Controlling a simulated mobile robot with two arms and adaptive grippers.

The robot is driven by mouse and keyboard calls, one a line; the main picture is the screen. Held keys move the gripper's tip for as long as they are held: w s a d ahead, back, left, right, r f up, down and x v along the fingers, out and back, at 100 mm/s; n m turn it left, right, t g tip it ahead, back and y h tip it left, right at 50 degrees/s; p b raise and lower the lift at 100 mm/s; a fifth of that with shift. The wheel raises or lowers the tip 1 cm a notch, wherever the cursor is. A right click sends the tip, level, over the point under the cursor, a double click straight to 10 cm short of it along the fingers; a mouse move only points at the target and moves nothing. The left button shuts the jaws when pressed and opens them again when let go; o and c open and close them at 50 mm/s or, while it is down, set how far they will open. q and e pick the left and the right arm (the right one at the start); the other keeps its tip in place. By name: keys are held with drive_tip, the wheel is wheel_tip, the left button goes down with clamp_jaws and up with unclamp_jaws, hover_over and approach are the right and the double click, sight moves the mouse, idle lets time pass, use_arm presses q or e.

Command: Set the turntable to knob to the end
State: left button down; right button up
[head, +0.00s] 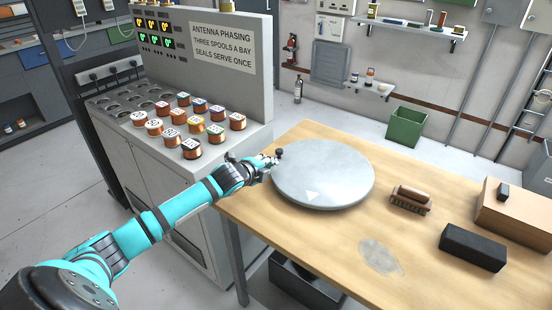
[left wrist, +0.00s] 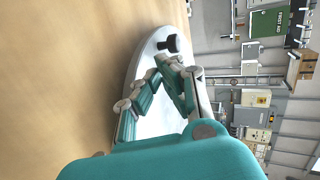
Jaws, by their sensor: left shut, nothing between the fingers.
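The turntable (head: 325,178) is a grey round disc on the wooden table, with a pale triangle mark near its front edge. Its small dark knob (head: 279,152) stands at the disc's upper left rim. My left gripper (head: 270,162) is shut and empty at the left rim, right beside the knob; I cannot tell whether it touches. In the left wrist view the black knob (left wrist: 174,43) shows just beyond the fingertips, over the disc (left wrist: 150,48). My right gripper is in neither view.
A console with several copper spools (head: 190,147) stands left of the table (head: 300,235). A green bin (head: 406,127) stands on the floor behind.

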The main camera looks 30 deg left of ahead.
sight(278, 151)
use_arm(q)
drive_tip(key=shift+w+r+x, duration=0.1)
drive_tip(key=shift+r+x, duration=0.05)
drive_tip(key=shift+x, duration=0.65)
drive_tip(key=shift+w+r+x, duration=0.1)
drive_tip(key=shift+r+x, duration=0.1)
drive_tip(key=shift+x, duration=0.6)
drive_tip(key=shift+w+r+x, duration=0.1)
drive_tip(key=shift+r+x, duration=0.05)
drive_tip(key=shift+x, duration=0.65)
drive_tip(key=shift+w+a+r, duration=0.1)
drive_tip(key=shift+w+a, duration=0.1)
drive_tip(key=shift+w, duration=0.05)
drive_tip(key=shift+w+a+b, duration=0.2)
drive_tip(key=shift+w+a, duration=0.1)
drive_tip(key=shift+w, duration=0.6)
drive_tip(key=shift+w+a+b, duration=0.2)
drive_tip(key=shift+w+a, duration=0.15)
drive_tip(key=shift+w, duration=0.55)
